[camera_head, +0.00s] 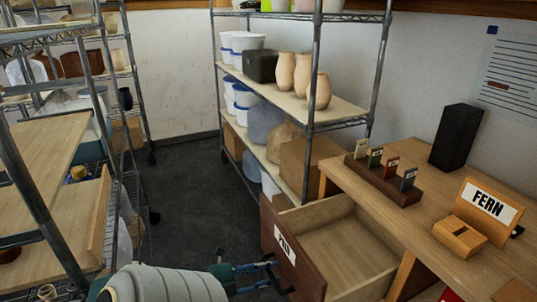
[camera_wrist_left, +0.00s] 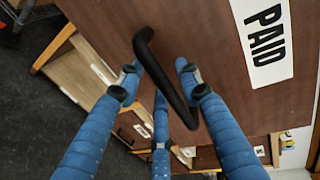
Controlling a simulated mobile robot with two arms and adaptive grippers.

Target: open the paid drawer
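The paid drawer (camera_head: 345,243) is pulled out from the wooden desk, and its inside looks empty. Its dark brown front carries a white PAID label (camera_head: 285,245), which also shows in the left wrist view (camera_wrist_left: 263,38). My left gripper (camera_head: 275,277) is at the outer face of the drawer front. In the left wrist view its blue fingers (camera_wrist_left: 160,92) are spread apart around the black bar handle (camera_wrist_left: 163,75). The handle lies between the fingers, and I see no clear closed grip on it. My right gripper is not in view.
The desk top (camera_head: 385,205) holds a dark rack of small coloured tags (camera_head: 383,180), a FERN sign (camera_head: 488,205) and a black box (camera_head: 456,137). Wire shelves with pots and tubs (camera_head: 290,95) stand behind. Another shelf stands left; dark floor (camera_head: 200,195) lies between.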

